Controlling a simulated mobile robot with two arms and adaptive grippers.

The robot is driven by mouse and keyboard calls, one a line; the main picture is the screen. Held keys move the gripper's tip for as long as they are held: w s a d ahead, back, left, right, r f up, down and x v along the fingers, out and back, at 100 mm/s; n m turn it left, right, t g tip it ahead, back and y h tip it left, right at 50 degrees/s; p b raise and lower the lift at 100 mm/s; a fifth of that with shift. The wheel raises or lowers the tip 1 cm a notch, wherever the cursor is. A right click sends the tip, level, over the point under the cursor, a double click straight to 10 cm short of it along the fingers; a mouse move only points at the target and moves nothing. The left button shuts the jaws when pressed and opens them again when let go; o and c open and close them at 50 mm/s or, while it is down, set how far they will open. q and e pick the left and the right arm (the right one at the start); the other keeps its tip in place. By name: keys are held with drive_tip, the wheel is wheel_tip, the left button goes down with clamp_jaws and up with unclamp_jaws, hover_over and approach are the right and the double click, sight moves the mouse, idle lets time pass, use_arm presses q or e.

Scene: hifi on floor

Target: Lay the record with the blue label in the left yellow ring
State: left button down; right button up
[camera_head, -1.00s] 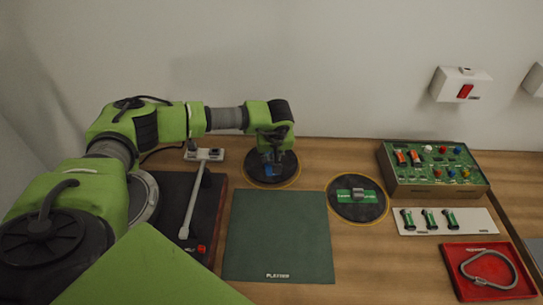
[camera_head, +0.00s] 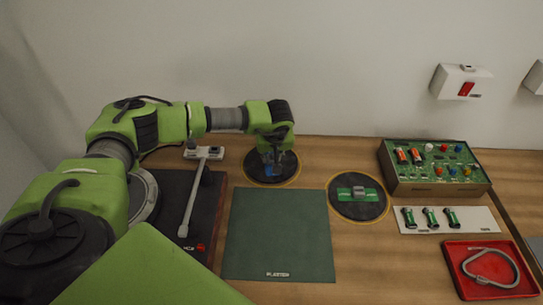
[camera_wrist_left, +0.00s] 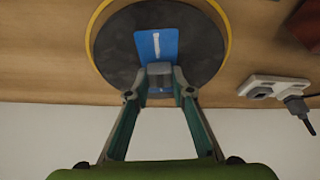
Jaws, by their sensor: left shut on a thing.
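The record with the blue label (camera_head: 287,171) lies inside the left yellow ring (camera_head: 298,176), in the upper middle of the head view. In the left wrist view the black record (camera_wrist_left: 195,55) sits within the yellow ring (camera_wrist_left: 229,30), and its blue label (camera_wrist_left: 155,45) carries a grey block (camera_wrist_left: 160,73). My left gripper (camera_head: 272,165) is above the record, pointing down, with its fingers (camera_wrist_left: 160,92) shut on the grey block. Whether the record touches the wood is hard to tell. My right gripper is not in view.
A green-labelled record (camera_head: 345,209) lies in another yellow ring to the right. A turntable (camera_head: 208,225) and a green mat (camera_head: 278,235) are in front. A circuit box (camera_head: 430,187), battery strip (camera_head: 478,221) and red tray (camera_head: 462,283) stand right. A plug strip (camera_wrist_left: 275,87) is near the wall.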

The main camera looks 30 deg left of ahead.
use_arm(q)
drive_tip(key=shift+f, duration=0.25)
idle(0.4)
drive_tip(key=c, duration=1.7)
unclamp_jaws()
drive_tip(key=w+a+r+p+v, duration=0.1)
drive_tip(key=p+v, duration=0.2)
drive_tip(key=v, duration=1.4)
drive_tip(key=shift+w+r, duration=0.25)
